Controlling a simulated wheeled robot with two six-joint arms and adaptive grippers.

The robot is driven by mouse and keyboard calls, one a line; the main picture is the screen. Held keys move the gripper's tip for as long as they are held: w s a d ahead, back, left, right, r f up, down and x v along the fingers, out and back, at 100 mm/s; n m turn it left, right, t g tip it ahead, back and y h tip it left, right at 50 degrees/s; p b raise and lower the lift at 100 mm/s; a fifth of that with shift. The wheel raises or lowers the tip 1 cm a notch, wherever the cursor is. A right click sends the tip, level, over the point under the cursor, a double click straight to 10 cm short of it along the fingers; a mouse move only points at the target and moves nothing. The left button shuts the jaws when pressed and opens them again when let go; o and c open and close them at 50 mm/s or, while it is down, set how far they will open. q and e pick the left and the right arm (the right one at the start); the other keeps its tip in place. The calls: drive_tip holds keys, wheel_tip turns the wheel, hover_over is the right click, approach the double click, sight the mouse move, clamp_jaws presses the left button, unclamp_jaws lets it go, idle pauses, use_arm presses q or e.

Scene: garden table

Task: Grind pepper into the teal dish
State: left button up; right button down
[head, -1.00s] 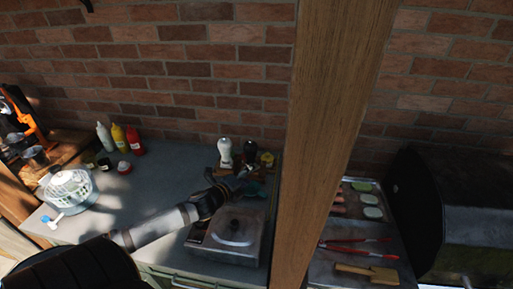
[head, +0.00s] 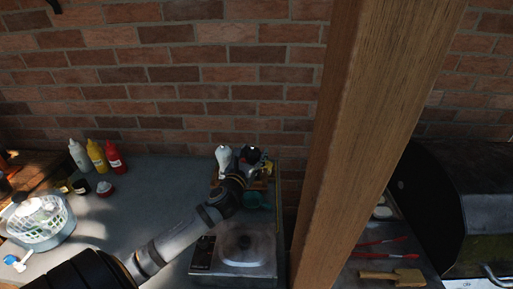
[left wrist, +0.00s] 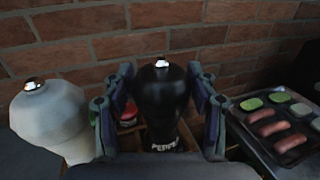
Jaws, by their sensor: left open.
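The black pepper mill (left wrist: 162,110), with a silver knob on top and partly visible white lettering, stands upright in the left wrist view. My left gripper (left wrist: 160,78) is open, with one finger on each side of the mill; I cannot tell if they touch it. In the head view, my left gripper (head: 247,165) covers most of the mill. The teal dish (head: 257,200) sits on the counter just in front of the mills, partly behind my wrist. My right gripper does not show.
A white mill (head: 224,158) stands close left of the black one. A lidded steel unit (head: 236,253) lies in front. A wooden post (head: 365,150) rises at right, with a grill (head: 470,210) beyond. Sauce bottles (head: 97,156) stand at left; the middle counter is clear.

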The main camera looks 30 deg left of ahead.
use_arm(q)
drive_tip(key=x, duration=0.3)
drive_tip(key=c, duration=1)
drive_tip(key=shift+f, duration=0.1)
drive_tip(key=shift+c, duration=0.7)
